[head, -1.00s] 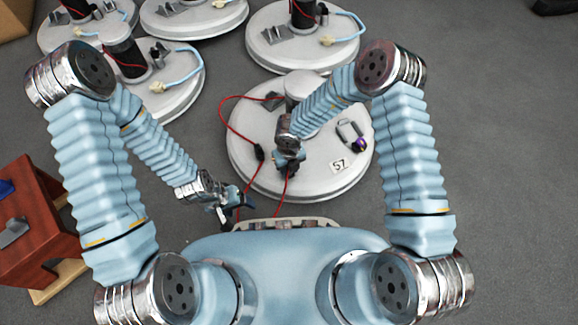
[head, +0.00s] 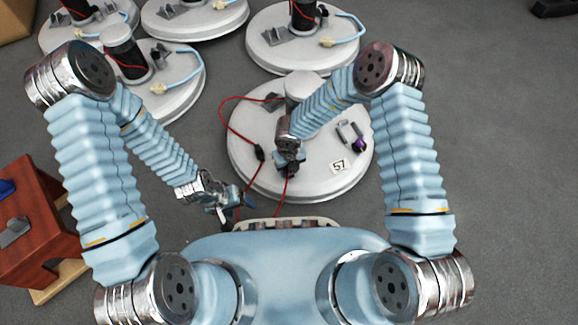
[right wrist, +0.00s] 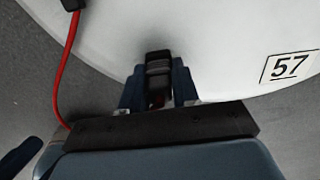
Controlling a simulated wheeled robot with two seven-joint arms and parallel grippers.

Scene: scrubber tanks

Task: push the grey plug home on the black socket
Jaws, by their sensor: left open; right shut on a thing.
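My right gripper (head: 289,165) is over the front of the white round tank lid (head: 320,185) marked 57. In the right wrist view it (right wrist: 158,92) is shut on a dark ribbed connector (right wrist: 158,68) with a red lead at its lower end. I cannot tell whether this is the grey plug, the black socket or both together. A black connector (head: 259,152) on a red lead lies left of the gripper; it also shows at the top left of the right wrist view (right wrist: 72,4). My left gripper (head: 237,203) is open near the lid's front left edge, close to a red lead.
A grey fitting (head: 349,131) and a purple part (head: 359,145) sit on the lid's right side, near the 57 label (head: 339,166). Similar tanks (head: 180,95) stand behind. A red-brown box (head: 40,230) stands at left.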

